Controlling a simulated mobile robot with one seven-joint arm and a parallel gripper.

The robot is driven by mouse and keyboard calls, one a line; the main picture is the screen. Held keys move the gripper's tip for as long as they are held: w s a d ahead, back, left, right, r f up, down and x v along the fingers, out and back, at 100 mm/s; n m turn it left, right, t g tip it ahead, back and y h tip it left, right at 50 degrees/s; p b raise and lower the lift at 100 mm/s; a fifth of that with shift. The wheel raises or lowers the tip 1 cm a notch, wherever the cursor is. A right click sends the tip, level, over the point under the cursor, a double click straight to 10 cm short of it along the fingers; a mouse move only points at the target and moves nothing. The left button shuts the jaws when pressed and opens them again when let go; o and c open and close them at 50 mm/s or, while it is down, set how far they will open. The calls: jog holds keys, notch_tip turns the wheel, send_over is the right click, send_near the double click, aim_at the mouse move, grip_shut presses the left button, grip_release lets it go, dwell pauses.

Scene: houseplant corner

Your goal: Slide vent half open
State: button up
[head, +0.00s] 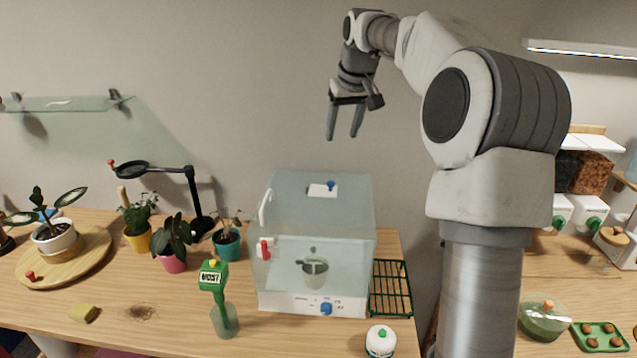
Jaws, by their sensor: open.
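I cannot tell how far the vent is open. My gripper (343,136) points down, open and empty, in the air above the back of the box. It is clear of the vent and touches nothing. A small pot (315,273) stands inside the box, seen through its wall.
A moisture meter (213,278) in a glass stands left of the box, near potted plants (173,250). A magnifier stand (193,190) rises behind them. A green wire rack (390,290) lies right of the box and a white jar (380,340) in front. The air around my gripper is free.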

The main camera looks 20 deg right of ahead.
aim_at(331, 183)
jog(key=x, duration=1.7)
jog(key=shift+w+d+f+p, duration=0.1)
jog(key=shift+p, duration=0.3)
grip_shut()
dwell(0.6)
